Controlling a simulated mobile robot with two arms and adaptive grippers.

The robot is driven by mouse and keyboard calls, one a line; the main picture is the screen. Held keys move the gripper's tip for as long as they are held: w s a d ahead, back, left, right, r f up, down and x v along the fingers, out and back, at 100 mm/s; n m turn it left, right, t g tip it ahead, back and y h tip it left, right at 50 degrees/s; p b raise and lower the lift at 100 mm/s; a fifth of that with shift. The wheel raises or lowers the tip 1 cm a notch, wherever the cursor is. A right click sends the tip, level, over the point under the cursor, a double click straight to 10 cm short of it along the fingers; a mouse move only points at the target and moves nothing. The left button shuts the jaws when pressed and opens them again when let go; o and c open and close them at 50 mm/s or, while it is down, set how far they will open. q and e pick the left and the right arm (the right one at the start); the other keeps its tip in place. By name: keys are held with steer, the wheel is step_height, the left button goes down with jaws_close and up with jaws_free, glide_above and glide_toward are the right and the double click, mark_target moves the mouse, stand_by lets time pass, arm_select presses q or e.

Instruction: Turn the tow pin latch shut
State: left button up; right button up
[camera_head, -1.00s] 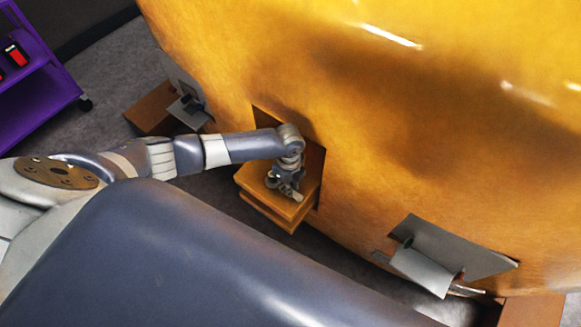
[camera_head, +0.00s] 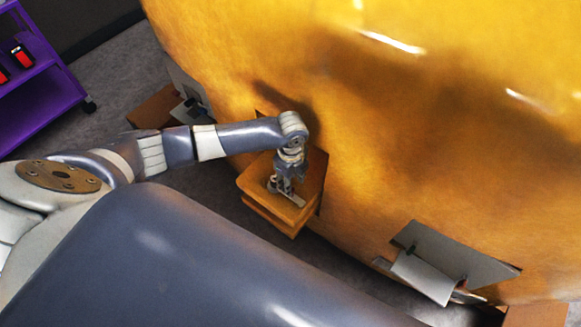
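The large yellow counterweight casting (camera_head: 420,110) fills the right and top of the head view. An orange-yellow tow block (camera_head: 259,190) juts from a recess in its lower face. A small grey metal latch part (camera_head: 291,197) lies on top of the block. My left gripper (camera_head: 285,189) points down over the block, right at this latch part. It is small and its fingers overlap the metal, so I cannot tell whether they are open or closed on it. My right gripper is not in the view.
A grey bracket plate (camera_head: 455,258) stands on the casting at lower right. Another grey bracket (camera_head: 190,103) and a brown block (camera_head: 153,107) are at the left. A purple cart (camera_head: 45,100) with red items stands at far left. Grey floor is free between.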

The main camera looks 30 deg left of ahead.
arm_select(q)
step_height(320, 180, up, 6)
stand_by(0.7)
